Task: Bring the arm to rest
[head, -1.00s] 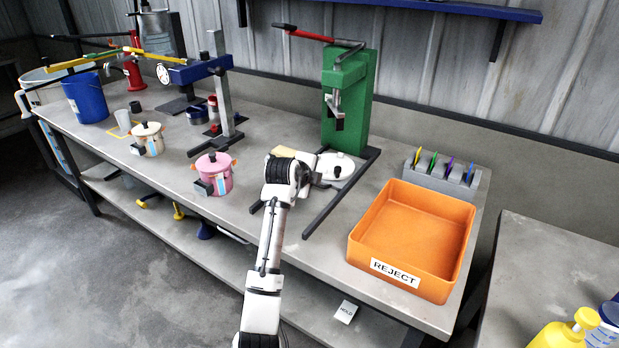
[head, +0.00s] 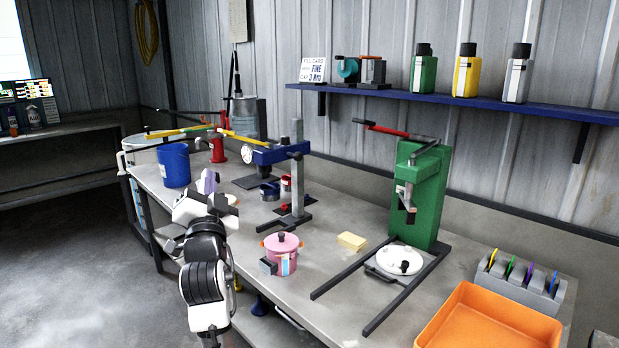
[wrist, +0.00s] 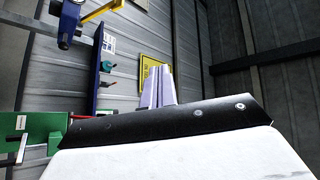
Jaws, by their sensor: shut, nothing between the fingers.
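My gripper (head: 207,181) is raised over the left part of the workbench, in front of the blue bucket's right side in the head view. Its pale purple fingers point up and are shut with nothing between them. In the wrist view the fingers (wrist: 158,86) stand close together above a black edge, facing the wall and roof. My arm is folded up at the bench's front edge, and hides part of the bench top behind it.
A pink pot (head: 281,254) stands right of my arm. The blue-and-grey press (head: 290,165), green press (head: 420,195), white lid (head: 399,260), yellow sponge (head: 352,241) and orange bin (head: 490,318) are further right. A blue bucket (head: 173,166) stands behind left. The floor at left is clear.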

